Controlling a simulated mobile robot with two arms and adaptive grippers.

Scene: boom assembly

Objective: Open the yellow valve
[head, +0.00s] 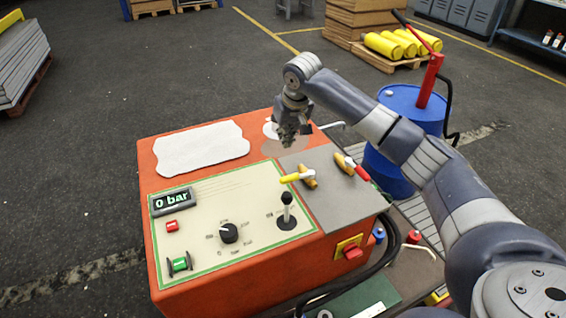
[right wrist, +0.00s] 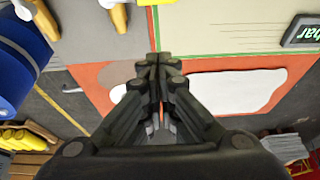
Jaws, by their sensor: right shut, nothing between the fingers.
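The yellow valve (head: 290,178) is on the grey plate of the orange control box. Its yellow-tipped lever points left across a brass body; part of it also shows at the top edge of the right wrist view (right wrist: 118,16). My right gripper (head: 290,138) is above the back part of the box, behind the yellow valve and apart from it. Its fingers point down and are shut with nothing between them; they also show in the right wrist view (right wrist: 158,62). My left gripper is not in view.
A red-handled valve (head: 362,172) sits right of the yellow one. The cream panel has a black joystick (head: 286,210), a knob (head: 229,233) and a "0 bar" display (head: 173,201). A blue barrel (head: 395,170) with a red pump (head: 431,80) stands behind my right arm.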

